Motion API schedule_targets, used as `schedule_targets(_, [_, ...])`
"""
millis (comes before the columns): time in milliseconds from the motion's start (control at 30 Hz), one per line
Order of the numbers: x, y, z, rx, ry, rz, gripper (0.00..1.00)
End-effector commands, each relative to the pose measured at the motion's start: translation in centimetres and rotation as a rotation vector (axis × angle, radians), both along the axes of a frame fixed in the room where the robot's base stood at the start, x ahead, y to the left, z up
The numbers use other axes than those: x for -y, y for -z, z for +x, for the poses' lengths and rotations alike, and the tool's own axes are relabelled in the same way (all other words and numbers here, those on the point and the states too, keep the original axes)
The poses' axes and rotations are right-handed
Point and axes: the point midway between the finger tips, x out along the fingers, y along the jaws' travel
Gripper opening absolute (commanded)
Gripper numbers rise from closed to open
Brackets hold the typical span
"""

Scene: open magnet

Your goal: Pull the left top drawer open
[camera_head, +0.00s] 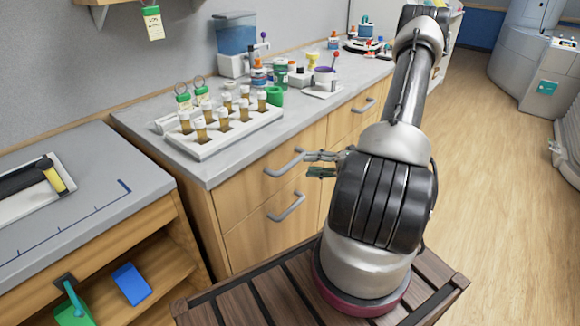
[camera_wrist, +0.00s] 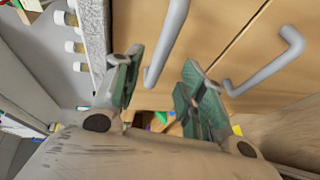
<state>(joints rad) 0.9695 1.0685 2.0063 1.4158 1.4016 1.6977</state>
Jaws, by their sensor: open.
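The left top drawer (camera_head: 254,180) has a wooden front and looks shut, flush with the cabinet. Its grey bar handle (camera_head: 282,167) is just below the counter edge. My gripper (camera_head: 312,165) is open at the right end of this handle. In the wrist view the handle (camera_wrist: 168,40) runs between the two open fingers (camera_wrist: 160,82). I cannot tell whether the fingers touch it or how deep it sits between them. My arm hides part of the drawers to the right.
A lower drawer handle (camera_head: 287,207) is right below, and shows beside the right finger in the wrist view (camera_wrist: 268,68). A white vial rack (camera_head: 218,134) stands on the counter above. A wooden shelf unit (camera_head: 130,262) stands at left. Floor (camera_head: 490,180) is clear at right.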

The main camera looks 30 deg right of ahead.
Motion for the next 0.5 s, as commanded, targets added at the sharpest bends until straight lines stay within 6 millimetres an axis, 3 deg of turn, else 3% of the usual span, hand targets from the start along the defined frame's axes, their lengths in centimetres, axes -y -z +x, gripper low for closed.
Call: schedule_targets(500, [-4.8, 1.3, 5.0, -0.013, -0.002, 0.012, 0.41])
